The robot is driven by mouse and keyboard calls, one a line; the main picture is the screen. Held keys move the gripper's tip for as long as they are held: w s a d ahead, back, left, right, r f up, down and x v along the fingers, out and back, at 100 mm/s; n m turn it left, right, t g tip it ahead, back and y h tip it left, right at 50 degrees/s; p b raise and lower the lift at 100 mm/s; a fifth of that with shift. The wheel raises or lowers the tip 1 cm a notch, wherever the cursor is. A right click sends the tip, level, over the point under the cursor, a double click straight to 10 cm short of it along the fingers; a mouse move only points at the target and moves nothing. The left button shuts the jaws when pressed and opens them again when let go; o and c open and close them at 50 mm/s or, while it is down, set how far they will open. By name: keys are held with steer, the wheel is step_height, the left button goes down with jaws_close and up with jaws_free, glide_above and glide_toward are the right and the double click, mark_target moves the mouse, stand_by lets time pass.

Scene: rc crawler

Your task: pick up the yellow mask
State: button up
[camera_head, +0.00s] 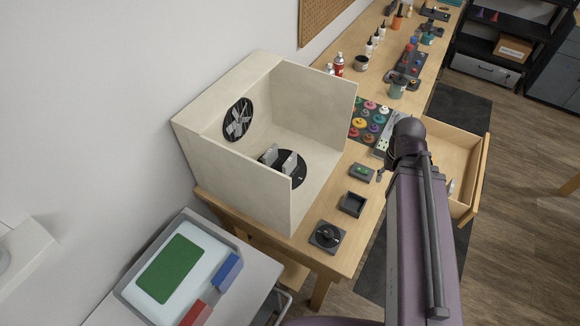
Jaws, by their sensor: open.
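I cannot make out a thing that is surely the yellow mask. A small yellow round piece (359,124) lies among several coloured round pieces on a dark mat, just right of the cream open-fronted box. It is too small to tell whether it is the mask. My arm rises from the bottom right over the workbench and its dark joint ends near the mat's right side. My gripper is not visible.
The cream box (235,178) stands on the wooden workbench (344,255), with small dark fixtures in front. An open drawer (458,144) juts out right of my arm. Bottles stand farther back. A tray (128,293) with a green sheet is at lower left.

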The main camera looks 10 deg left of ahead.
step_height(320, 180, down, 7)
steer(key=b, duration=0.6)
steer(key=shift+b, duration=0.4)
